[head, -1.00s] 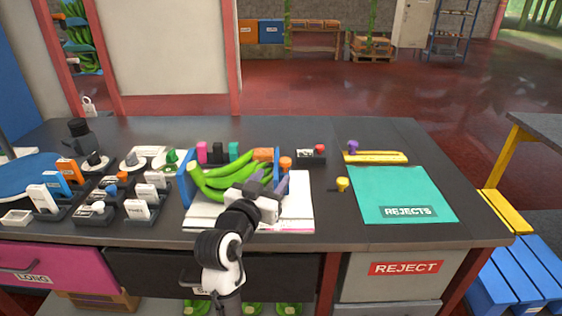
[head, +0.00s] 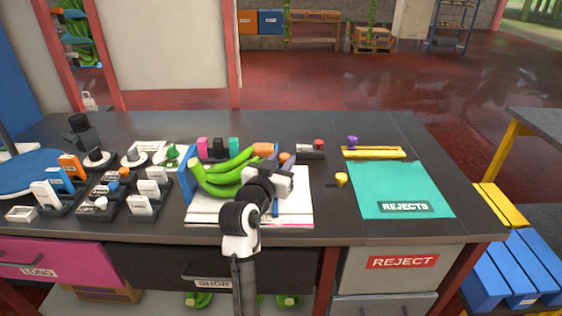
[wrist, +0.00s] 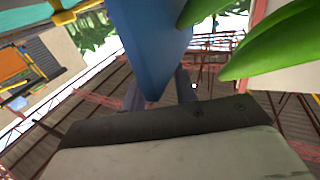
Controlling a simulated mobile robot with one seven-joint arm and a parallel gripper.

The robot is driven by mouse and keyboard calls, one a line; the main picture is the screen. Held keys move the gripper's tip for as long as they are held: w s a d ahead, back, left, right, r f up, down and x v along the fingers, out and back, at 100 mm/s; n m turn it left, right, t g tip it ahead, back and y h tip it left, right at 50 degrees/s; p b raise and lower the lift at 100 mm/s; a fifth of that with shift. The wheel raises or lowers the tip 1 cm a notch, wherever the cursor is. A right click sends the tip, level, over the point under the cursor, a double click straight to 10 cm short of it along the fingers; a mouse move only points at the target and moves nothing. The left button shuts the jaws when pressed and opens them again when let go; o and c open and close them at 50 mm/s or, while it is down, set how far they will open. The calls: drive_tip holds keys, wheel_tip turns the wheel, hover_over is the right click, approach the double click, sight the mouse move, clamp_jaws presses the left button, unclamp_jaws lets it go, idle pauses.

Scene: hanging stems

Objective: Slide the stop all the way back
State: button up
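I cannot tell for sure which part is the stop. My gripper (head: 283,172) is low at the right end of the bananas, close to the orange knob. In the wrist view its two fingers (wrist: 159,90) are apart, with a blue panel (wrist: 150,45) close in front of them. Contact with the panel cannot be made out.
A yellow knob (head: 341,180), a yellow bar (head: 373,153) with a purple knob, and a teal rejects mat (head: 400,185) lie to the right. Small labelled holders (head: 140,205) crowd the left. Pink, black and teal blocks (head: 218,148) stand behind the bananas.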

clamp_jaws()
drive_tip(key=d, duration=0.5)
drive_tip(key=o, duration=0.7)
unclamp_jaws()
drive_tip(key=shift+c, duration=0.2)
drive_tip(key=b+v, duration=0.3)
drive_tip(key=v, duration=1)
drive_tip(key=shift+s, duration=0.4)
drive_tip(key=shift+a, duration=0.15)
